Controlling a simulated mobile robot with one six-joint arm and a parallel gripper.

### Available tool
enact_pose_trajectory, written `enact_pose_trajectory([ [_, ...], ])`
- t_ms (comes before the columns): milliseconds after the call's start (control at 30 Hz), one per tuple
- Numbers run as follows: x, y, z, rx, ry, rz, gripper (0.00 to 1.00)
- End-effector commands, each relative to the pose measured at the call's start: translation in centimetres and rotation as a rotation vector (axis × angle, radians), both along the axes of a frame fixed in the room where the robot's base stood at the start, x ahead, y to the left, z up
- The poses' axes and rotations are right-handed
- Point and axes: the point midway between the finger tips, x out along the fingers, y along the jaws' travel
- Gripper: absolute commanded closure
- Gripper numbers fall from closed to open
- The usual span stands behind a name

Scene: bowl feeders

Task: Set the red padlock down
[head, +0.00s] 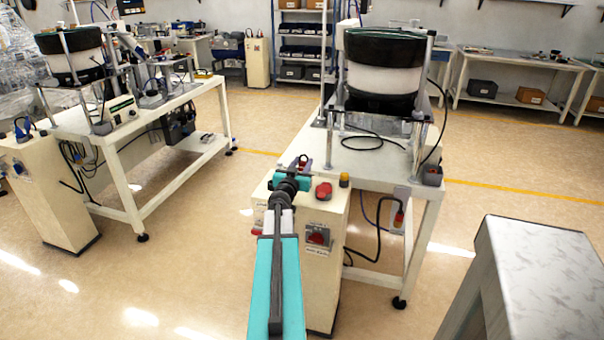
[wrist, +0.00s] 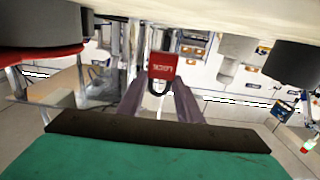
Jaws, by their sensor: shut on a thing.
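The red padlock (wrist: 162,66) shows in the wrist view, its lettered body beyond my fingertips and its dark shackle between them. My gripper (wrist: 160,88) is shut on the padlock at the shackle. In the head view my gripper (head: 303,165) is over the top of the cream control cabinet (head: 285,215), at its back edge. Only a small red patch of the padlock (head: 302,160) shows there. I cannot tell whether the padlock touches any surface.
A red button (head: 324,190) and a yellow-and-black knob (head: 344,180) stand on the cabinet top, right of my gripper. A red switch (head: 318,235) is on its front. The bowl feeder (head: 384,70) stands on a white table behind. A grey-topped block (head: 545,275) is at right.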

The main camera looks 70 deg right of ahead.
Motion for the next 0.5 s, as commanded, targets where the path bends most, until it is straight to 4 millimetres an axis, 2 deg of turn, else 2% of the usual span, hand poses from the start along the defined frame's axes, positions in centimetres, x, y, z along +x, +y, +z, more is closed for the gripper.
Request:
enact_pose_trajectory([
  [300,0.0,0.0,-3.4,0.001,0.002,-0.001,0.91],
  [500,0.0,0.0,-3.6,0.0,-0.001,0.0,0.91],
])
